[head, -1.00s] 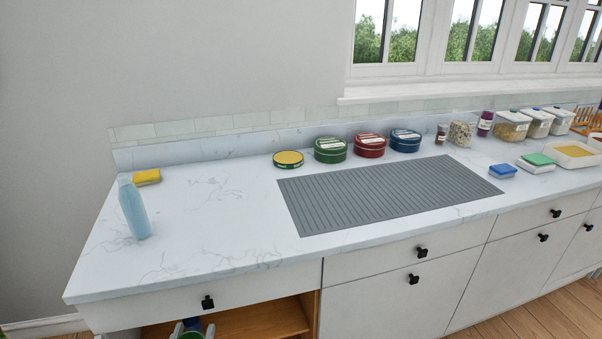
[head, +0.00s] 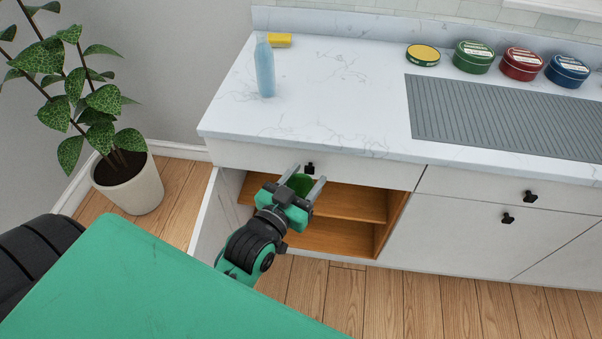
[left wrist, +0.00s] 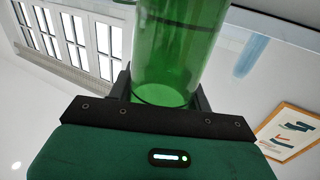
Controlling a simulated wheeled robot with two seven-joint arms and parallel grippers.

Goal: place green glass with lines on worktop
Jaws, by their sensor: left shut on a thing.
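The green glass (head: 299,184) is between the fingers of my left gripper (head: 305,176), which is shut on it. The gripper and glass are in front of the open cupboard, below the worktop's front edge. The worktop (head: 330,105) is white with grey veins. My right gripper is not in view.
A blue bottle (head: 265,70) and yellow block (head: 280,40) stand at the worktop's left end. A grey ribbed mat (head: 500,120) and several tins, including a green one (head: 473,57), are to the right. The worktop between bottle and mat is clear. A potted plant (head: 130,185) stands left.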

